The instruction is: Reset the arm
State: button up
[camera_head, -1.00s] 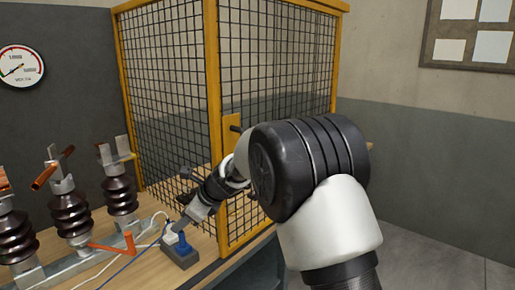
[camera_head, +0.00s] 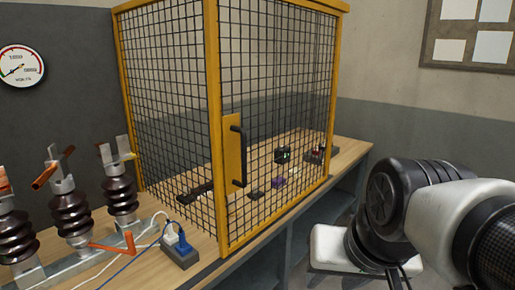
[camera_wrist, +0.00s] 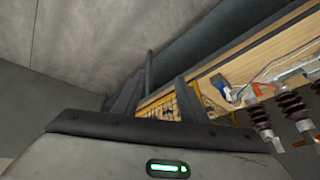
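My arm (camera_head: 435,215) is folded at the lower right of the head view, clear of the bench and the cage. My gripper (camera_wrist: 157,100) shows in the wrist view as two dark fingers standing apart, with nothing seen between them. Its fingertips cannot be made out in the head view. In the wrist view the bench lies beyond the fingers, tilted in the picture.
A yellow-framed mesh cage (camera_head: 232,215) with a black handle (camera_head: 238,157) stands on the wooden bench (camera_head: 350,152). Brown insulators (camera_head: 118,195) and a grey socket block (camera_head: 180,257) with white and blue plugs are at left. Floor room lies at right.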

notch_tip(320, 180, up, 18)
jog(key=s+d+n+p, duration=0.1)
jog(key=s+d+p, duration=0.1)
jog(key=p, duration=1.6)
jog(key=shift+s+h+p, duration=0.2)
jog(key=shift+h+p, duration=0.2)
jog(key=shift+f, duration=0.15)
jog(key=shift+c, duration=1)
jog(key=shift+a, duration=0.2)
